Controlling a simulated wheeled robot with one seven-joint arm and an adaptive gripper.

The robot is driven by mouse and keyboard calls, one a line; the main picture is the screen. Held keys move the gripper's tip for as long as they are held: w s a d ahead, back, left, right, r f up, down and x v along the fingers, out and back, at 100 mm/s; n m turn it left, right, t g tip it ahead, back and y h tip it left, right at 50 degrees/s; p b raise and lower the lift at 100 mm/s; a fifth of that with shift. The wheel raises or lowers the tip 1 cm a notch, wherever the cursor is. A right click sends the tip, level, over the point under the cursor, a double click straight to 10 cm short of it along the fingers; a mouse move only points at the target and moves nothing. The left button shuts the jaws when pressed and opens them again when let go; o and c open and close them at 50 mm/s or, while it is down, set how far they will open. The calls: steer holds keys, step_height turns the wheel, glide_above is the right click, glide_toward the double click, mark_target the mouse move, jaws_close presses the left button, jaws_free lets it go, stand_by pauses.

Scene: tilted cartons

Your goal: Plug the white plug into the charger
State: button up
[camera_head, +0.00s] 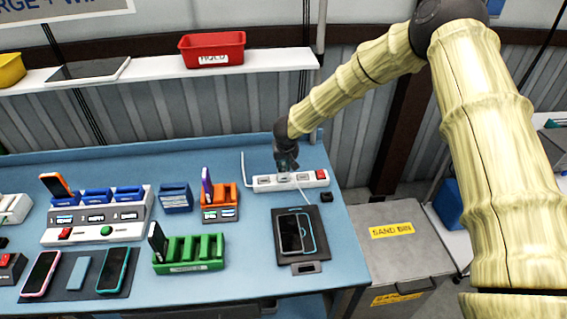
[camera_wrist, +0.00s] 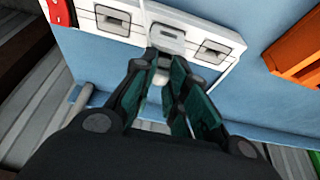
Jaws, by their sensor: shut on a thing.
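A white power strip (camera_head: 262,187), which I take as the charger, lies at the back right of the blue table. It has several dark-slotted sockets and a red switch (camera_head: 321,174). My gripper (camera_head: 286,163) points down over the middle of the strip. In the wrist view the strip (camera_wrist: 228,41) is at the top. There my gripper's dark green fingers (camera_wrist: 170,72) are shut on the white plug (camera_wrist: 167,38), which is at the strip's middle socket. The fingers hide part of it. I cannot tell whether the plug is seated in the socket.
A phone on a black mat (camera_head: 284,262) lies in front of the strip, with a thin white cable nearby. An orange holder (camera_head: 218,206) and a green rack (camera_head: 188,255) stand left. A shelf with a red bin (camera_head: 212,48) is behind.

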steer(key=shift+f, duration=0.35)
stand_by(0.4)
steer(key=o, duration=1.3)
steer(key=shift+r, duration=0.1)
steer(key=shift+r, duration=3.45)
